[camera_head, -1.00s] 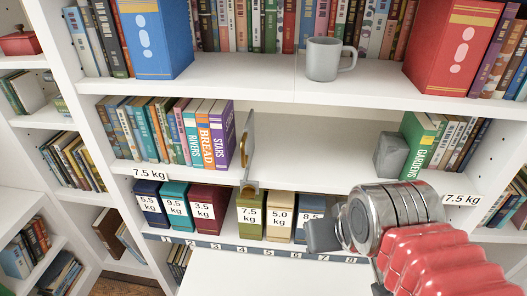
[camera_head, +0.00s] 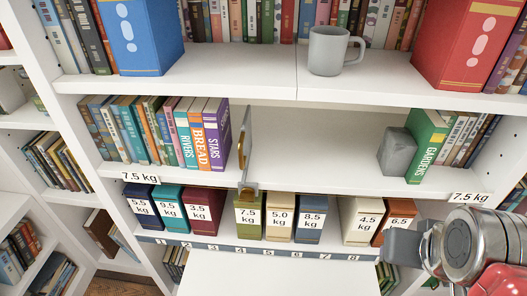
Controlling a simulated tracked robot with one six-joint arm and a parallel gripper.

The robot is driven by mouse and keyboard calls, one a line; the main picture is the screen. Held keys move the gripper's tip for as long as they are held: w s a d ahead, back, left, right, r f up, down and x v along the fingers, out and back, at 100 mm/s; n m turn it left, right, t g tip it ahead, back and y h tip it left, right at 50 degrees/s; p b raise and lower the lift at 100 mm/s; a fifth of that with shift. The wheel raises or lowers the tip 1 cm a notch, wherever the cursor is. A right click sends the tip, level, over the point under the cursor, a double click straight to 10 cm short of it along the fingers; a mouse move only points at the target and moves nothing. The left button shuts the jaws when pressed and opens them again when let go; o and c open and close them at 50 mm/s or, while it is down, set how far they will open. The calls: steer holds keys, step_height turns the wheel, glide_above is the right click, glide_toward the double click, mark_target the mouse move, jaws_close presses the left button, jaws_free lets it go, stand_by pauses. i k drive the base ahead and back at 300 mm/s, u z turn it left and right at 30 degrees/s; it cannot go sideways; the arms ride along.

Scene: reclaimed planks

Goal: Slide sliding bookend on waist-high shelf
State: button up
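The sliding bookend (camera_head: 246,135) is a thin upright metal plate with a brass-coloured part and a clip at the front edge of the waist-high shelf (camera_head: 310,150). It stands just right of the purple STARS book (camera_head: 216,137), at the end of the left book row. A grey stone-like block (camera_head: 397,152) stands against the green GARDENS book (camera_head: 428,147) on the right of the same shelf. My gripper (camera_head: 400,244) is at the lower right, in front of and below the shelf, well right of the bookend and apart from it. Its finger opening cannot be made out.
Below, several weight-labelled boxes (camera_head: 248,217) stand behind a numbered strip (camera_head: 262,250). Above, a grey mug (camera_head: 328,52) stands between a blue binder (camera_head: 140,38) and a red binder (camera_head: 462,42). The waist-high shelf is bare between the bookend and the grey block.

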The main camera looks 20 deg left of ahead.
mark_target(245, 145)
steer(key=z, duration=0.3)
steer(key=k, duration=1.05)
steer(key=u, duration=1.75)
steer(key=i, duration=0.95)
steer(key=u, duration=0.05)
